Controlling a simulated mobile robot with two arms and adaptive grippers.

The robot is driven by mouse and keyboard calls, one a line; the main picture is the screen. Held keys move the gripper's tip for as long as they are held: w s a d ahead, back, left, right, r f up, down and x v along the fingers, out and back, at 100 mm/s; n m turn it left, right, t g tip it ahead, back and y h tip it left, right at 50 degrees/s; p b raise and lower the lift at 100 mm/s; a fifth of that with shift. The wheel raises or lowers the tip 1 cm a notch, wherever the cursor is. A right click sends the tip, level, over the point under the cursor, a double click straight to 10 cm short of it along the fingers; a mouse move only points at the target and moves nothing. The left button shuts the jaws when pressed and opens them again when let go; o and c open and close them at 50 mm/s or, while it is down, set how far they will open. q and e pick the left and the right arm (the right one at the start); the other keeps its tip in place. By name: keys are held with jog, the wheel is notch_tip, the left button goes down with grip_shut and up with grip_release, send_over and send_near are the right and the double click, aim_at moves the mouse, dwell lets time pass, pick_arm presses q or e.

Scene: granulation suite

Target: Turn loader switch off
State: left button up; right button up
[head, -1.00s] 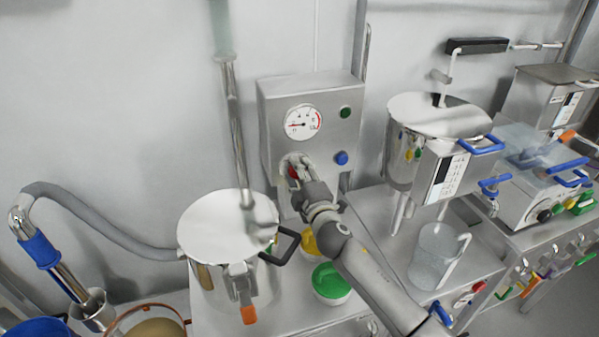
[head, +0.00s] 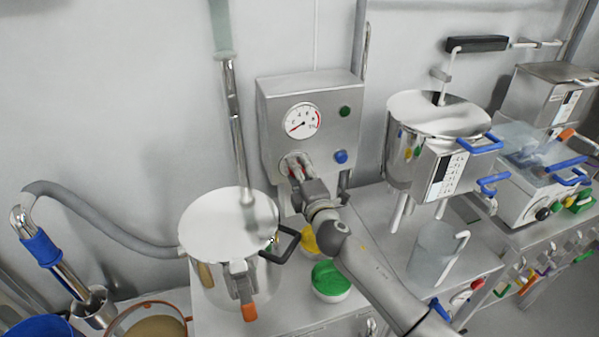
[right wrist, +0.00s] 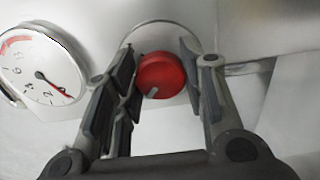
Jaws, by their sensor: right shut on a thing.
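The loader's grey control box (head: 325,112) is on the wall and carries a round gauge (head: 302,120), its needle pointing to the lower left. The red rotary switch (right wrist: 161,75) shows in the right wrist view on a round pale plate, with a white mark at its lower left edge. My right gripper (head: 293,168) is at the lower left of the box, shut on the switch, one finger on each side. In the head view the fingers largely hide the switch. My left gripper is in neither view.
A green button (head: 345,111) and a blue button (head: 341,157) sit right of the switch. A lidded steel pot (head: 228,225) with a black handle stands below left. Yellow and green (head: 331,279) containers stand beneath my right arm. A clear jug (head: 432,252) stands right.

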jog(key=o, duration=1)
jog(key=shift+s, duration=0.1)
jog(key=v, duration=1.2)
